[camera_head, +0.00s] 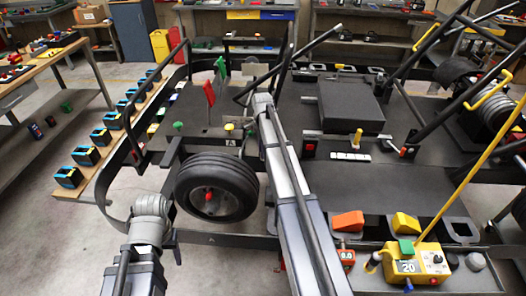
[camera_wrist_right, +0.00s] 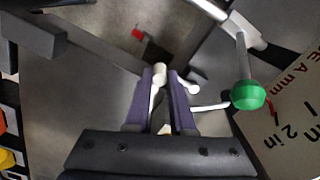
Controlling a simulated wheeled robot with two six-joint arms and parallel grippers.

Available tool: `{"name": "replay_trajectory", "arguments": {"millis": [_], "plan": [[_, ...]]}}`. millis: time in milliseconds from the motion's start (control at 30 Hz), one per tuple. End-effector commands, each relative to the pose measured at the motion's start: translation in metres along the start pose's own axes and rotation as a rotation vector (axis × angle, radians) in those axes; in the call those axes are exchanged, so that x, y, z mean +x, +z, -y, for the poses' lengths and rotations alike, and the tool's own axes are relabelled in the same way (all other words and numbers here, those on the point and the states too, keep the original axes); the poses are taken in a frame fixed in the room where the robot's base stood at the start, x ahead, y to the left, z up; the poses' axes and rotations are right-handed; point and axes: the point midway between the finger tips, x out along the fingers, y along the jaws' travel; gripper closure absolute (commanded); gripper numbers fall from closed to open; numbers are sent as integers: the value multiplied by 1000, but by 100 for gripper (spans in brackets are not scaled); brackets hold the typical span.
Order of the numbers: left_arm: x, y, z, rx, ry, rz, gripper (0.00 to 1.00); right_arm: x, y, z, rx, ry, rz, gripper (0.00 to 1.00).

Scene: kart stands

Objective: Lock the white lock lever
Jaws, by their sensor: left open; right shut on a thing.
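In the right wrist view, the two purple fingers of my right gripper (camera_wrist_right: 164,98) are closed around a white lever (camera_wrist_right: 159,76) with a rounded white end. I cannot tell the lever's lock position. In the head view, my right arm reaches up the middle and its gripper end (camera_head: 262,103) is over the dark deck, where the lever cannot be made out. My left gripper (camera_head: 150,206) is at the lower left, left of the black wheel and away from the lever. It is open, and its fingertips are hard to see.
A green ball knob (camera_wrist_right: 248,95) on a metal rod and a lettered white plate (camera_wrist_right: 290,115) are right of my right gripper. A black wheel (camera_head: 216,188) is below the deck. A yellow box (camera_head: 424,262) with a pole stands at the lower right.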

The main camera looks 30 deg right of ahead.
Motion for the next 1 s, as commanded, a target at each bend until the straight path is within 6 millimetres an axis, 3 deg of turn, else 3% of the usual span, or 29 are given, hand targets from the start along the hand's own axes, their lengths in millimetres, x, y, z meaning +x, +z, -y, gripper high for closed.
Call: {"name": "replay_trajectory", "arguments": {"millis": [267,300,567,1000], "plan": [[0,0,0,0,0,0,39,0,1,0,-1,-1,2,100],[0,0,0,0,0,0,39,0,1,0,-1,-1,2,76],[0,0,0,0,0,0,39,0,1,0,-1,-1,1,48],[-7,0,1,0,0,0,39,-7,0,0,-1,-1,1,48]]}}
